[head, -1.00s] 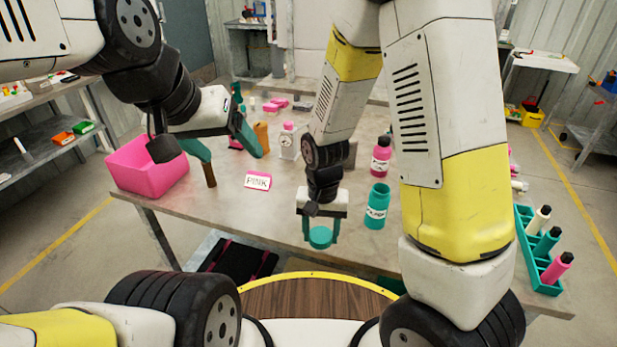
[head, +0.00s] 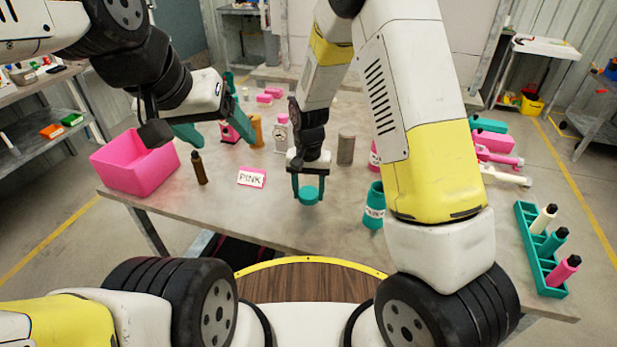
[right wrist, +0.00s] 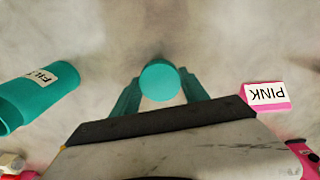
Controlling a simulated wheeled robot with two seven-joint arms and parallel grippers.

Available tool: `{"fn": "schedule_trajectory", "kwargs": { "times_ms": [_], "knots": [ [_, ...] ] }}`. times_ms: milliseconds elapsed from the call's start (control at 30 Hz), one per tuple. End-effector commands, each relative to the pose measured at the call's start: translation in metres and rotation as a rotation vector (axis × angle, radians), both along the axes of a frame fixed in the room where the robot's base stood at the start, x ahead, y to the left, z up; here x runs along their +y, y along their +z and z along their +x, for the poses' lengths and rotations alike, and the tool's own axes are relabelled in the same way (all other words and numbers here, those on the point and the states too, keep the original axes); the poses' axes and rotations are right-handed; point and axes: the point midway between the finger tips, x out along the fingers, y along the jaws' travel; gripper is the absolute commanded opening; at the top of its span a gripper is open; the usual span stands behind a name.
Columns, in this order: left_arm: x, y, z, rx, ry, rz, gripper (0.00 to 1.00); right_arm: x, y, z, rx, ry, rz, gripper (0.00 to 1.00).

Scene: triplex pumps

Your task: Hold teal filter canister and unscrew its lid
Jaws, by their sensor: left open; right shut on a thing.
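The teal filter canister (head: 374,208) stands upright near the table's front edge, partly hidden behind my right arm. Its top looks open, with no lid on it. It also shows at the left of the right wrist view (right wrist: 40,95), with its white label. My right gripper (head: 308,192) is shut on the round teal lid (head: 308,197), left of the canister and apart from it. The lid shows between both fingers in the right wrist view (right wrist: 160,81). My left gripper (head: 212,132) is open and empty over the table's left part, away from the canister.
A pink bin (head: 135,162) stands at the table's left edge, with a brown bottle (head: 199,168) beside it. A PINK sign (head: 251,177) is left of the lid. A grey cylinder (head: 346,149) stands behind. A teal rack (head: 540,250) holds bottles at right. The front middle is clear.

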Motion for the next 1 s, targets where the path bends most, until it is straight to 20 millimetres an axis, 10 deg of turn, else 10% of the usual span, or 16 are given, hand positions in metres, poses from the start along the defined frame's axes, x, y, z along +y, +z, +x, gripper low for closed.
{"fn": "schedule_trajectory", "kwargs": {
  "times_ms": [767,800,1000],
  "knots": [
    [0.000,0.000,0.000,0.000,0.000,0.000,0.76,0.000,-0.039,0.013,0.001,0.001,0.000,0.04],
    [0.000,0.000,0.000,0.000,0.000,0.000,0.76,0.000,-0.040,0.013,0.000,0.001,0.000,0.54],
    [0.000,0.000,0.000,0.000,0.000,0.000,0.76,0.000,-0.039,0.013,0.000,0.000,0.000,0.74]
  ]
}}
